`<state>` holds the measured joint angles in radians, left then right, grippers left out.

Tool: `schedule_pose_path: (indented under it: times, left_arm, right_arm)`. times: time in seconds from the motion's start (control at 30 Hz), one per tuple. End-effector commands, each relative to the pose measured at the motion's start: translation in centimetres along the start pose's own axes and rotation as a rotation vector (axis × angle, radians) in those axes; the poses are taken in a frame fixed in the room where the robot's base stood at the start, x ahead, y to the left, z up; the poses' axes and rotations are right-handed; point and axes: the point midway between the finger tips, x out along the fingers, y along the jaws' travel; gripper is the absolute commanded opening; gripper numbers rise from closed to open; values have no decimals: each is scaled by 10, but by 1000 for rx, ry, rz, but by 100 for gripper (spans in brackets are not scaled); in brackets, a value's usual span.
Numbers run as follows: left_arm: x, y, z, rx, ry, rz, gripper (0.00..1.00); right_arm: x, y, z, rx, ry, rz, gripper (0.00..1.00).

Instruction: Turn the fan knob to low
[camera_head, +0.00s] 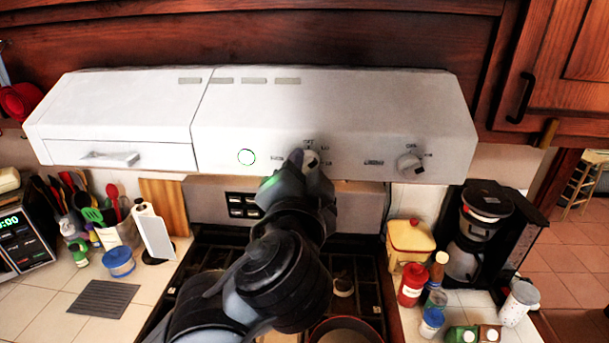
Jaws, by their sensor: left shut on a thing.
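The white range hood (330,105) spans the upper middle of the head view. A small knob (312,159) sits on its front panel near the middle. A second knob (410,163) sits further right on the same panel. Small labels surround both knobs, too small to read surely. My left gripper (306,158) reaches up from below and is shut on the middle knob. Its fingers hide part of that knob, so I cannot tell its setting. The knob on the right is untouched. My right gripper is not in view.
Below is the dark stove (185,285) with a pan (345,330). Utensils and a paper towel holder stand on the left counter, jars and a coffee maker (475,230) on the right. Wooden cabinets are above.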

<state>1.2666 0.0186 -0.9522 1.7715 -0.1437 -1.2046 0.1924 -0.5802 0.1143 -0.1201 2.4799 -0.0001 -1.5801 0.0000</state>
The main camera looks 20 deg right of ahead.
Motion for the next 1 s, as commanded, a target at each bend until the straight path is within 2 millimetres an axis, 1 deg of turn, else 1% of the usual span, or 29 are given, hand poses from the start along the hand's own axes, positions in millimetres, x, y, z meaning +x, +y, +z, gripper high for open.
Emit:
schedule_pose_path:
  times: [0.2,0.57,0.6,0.67,0.7,0.73,1.0]
  left_arm:
    - [0,0,0,32,-1,0,6]
    - [0,0,0,34,-1,0,6]
    - [0,0,0,34,-1,0,40]
    - [0,0,0,34,-1,0,50]
    - [0,0,0,34,-1,0,56]
    - [0,0,0,34,-1,0,59]
    - [0,0,0,34,0,0,59]
  right_arm:
    - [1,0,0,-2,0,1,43]
    - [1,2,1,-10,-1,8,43]
    - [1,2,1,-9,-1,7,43]
    - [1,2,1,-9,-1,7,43]
    - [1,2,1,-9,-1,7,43]
    - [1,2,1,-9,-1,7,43]
    - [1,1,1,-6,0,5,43]
